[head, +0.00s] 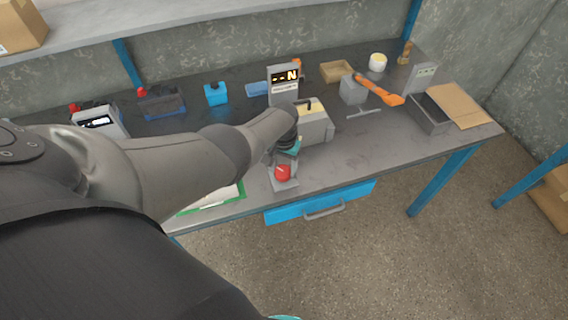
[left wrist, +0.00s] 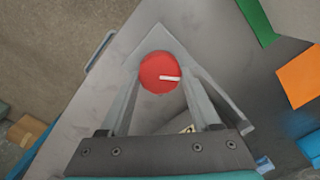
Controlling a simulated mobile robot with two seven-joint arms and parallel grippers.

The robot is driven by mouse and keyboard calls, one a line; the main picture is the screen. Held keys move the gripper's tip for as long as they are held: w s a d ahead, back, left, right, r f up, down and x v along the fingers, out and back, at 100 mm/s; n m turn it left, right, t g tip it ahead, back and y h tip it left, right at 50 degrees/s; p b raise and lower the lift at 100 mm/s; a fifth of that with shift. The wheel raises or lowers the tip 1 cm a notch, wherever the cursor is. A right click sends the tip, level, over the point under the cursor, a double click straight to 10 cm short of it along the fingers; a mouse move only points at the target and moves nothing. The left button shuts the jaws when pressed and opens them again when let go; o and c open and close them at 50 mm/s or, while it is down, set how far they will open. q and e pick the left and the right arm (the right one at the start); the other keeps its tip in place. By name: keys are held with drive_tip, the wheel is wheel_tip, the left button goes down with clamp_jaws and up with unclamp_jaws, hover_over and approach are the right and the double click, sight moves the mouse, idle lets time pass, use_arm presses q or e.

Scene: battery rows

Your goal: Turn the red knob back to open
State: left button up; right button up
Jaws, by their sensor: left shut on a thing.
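The red knob (head: 283,173) sits on a grey base plate (head: 287,186) near the bench's front edge. In the left wrist view the knob (left wrist: 156,72) is round, with a white mark pointing right. My left gripper (head: 284,162) reaches down onto it from above. In the left wrist view the two fingers of the gripper (left wrist: 160,80) lie on either side of the knob, shut on it. The grey plate (left wrist: 160,35) shows as a corner beyond the knob. The open label on the plate cannot be read.
Behind the knob stand a grey box with a handle (head: 317,122) and a display unit marked N (head: 284,77). A green-edged sheet (head: 226,198) lies to the left. A blue drawer (head: 350,196) is below the front edge. The bench right of the knob is clear.

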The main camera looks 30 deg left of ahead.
use_arm(q)
drive_tip(key=n, duration=0.3)
drive_tip(key=shift+a+n, duration=0.1)
drive_tip(key=shift+n, duration=0.3)
drive_tip(key=n, duration=0.3)
drive_tip(key=shift+s+n, duration=0.1)
drive_tip(key=shift+n, duration=0.2)
drive_tip(key=n, duration=0.3)
drive_tip(key=shift+n+p, duration=0.3)
drive_tip(key=shift+p, duration=0.05)
drive_tip(key=n, duration=0.3)
drive_tip(key=shift+s+a+n, duration=0.1)
drive_tip(key=shift+n, duration=0.2)
drive_tip(key=n, duration=0.3)
drive_tip(key=shift+n, duration=0.3)
drive_tip(key=n, duration=0.3)
drive_tip(key=shift+s+n, duration=0.1)
drive_tip(key=shift+n, duration=0.2)
drive_tip(key=n, duration=0.6)
drive_tip(key=shift+s+p, duration=0.1)
drive_tip(key=shift+p, duration=0.2)
drive_tip(key=shift+n, duration=0.4)
drive_tip(key=o, duration=1.4)
